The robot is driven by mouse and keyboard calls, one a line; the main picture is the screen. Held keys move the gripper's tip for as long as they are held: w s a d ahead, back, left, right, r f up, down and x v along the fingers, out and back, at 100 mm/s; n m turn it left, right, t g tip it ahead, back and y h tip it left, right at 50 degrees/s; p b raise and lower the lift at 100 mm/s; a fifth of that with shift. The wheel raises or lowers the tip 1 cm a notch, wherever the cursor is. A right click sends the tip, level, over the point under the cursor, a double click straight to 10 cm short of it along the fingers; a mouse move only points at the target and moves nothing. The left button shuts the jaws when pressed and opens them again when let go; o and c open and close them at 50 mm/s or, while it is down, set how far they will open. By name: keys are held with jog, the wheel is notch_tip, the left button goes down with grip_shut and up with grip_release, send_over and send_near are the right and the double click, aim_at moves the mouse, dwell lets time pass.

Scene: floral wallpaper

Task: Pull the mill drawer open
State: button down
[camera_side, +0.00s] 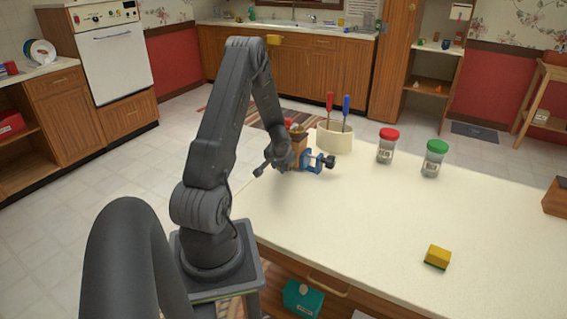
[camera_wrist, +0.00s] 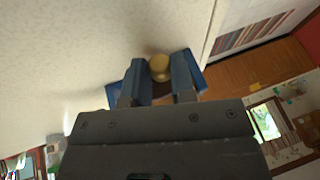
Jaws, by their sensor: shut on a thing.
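The mill (camera_side: 299,149) is a small brown wooden box near the back left edge of the cream table, with a blue clamp (camera_side: 316,161) at its right. My gripper (camera_side: 284,158) is at the mill's left side in the side view and partly covers it. In the wrist view my gripper (camera_wrist: 159,76) has its two fingers on either side of a round brass-coloured knob (camera_wrist: 159,67) and is shut on it. Blue clamp parts (camera_wrist: 200,78) show beyond the fingers. The drawer's front is hidden, so I cannot tell how far it is out.
A cream holder (camera_side: 335,140) with a red and a blue screwdriver stands just behind the mill. A red-lidded jar (camera_side: 387,148) and a green-lidded jar (camera_side: 434,160) stand to its right. A yellow sponge (camera_side: 438,256) lies nearer. The table's middle is clear.

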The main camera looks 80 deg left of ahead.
jog(key=shift+s+d, duration=0.15)
jog(key=c, duration=0.9)
grip_release()
jog(key=shift+c, duration=0.2)
jog(key=shift+r, duration=0.1)
jog(key=v, duration=1.3)
jog(key=shift+d+r, duration=0.2)
jog(key=shift+r, duration=0.05)
